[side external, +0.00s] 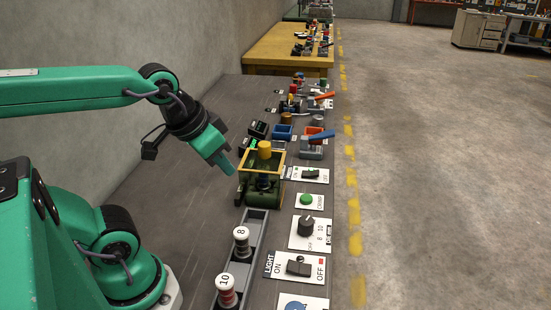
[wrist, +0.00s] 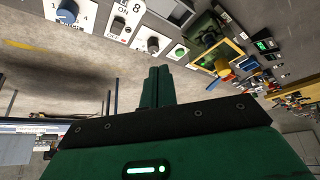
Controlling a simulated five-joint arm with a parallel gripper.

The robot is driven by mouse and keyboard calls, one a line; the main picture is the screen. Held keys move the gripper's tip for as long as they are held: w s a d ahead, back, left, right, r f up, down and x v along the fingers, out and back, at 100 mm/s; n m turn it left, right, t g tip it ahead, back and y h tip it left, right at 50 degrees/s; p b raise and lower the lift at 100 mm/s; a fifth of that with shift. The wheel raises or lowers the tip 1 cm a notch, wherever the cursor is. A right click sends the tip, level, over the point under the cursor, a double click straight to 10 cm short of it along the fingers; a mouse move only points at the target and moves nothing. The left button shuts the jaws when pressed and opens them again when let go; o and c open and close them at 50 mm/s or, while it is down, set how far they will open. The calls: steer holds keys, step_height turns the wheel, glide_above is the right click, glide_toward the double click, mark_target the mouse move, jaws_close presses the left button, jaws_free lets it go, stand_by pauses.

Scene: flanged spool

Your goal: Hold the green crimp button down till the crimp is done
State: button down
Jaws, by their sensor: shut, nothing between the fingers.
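The green crimp button (side external: 306,199) sits on a small white plate marked CRIMP, to the right of the green press. It also shows in the wrist view (wrist: 179,52), just beyond my fingertips and to their right. Nothing touches the button. The green press (side external: 250,186) has a yellow frame and a yellow cylinder on top. My gripper (side external: 228,167) is shut and empty, in the air left of the press and apart from the button. In the wrist view my closed fingers (wrist: 159,72) point towards the row of controls.
A black selector knob (side external: 307,228) and a LIGHT rocker switch (side external: 298,268) are nearer than the button; another rocker switch (side external: 311,174) is farther. A grey rail (side external: 256,232) holds spools marked 8 (side external: 241,241) and 10 (side external: 227,291). Bare bench (side external: 180,205) lies left of the rail.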

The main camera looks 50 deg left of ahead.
steer(key=w, duration=0.1)
steer(key=n+g, duration=0.5)
steer(key=n, duration=0.4)
glide_above(307, 198)
step_height(307, 198, down, 9)
steer(key=shift+w+a+f, duration=0.1)
steer(key=shift+f, duration=0.1)
step_height(307, 198, down, 14)
steer(key=shift+r, duration=0.1)
stand_by(0.8)
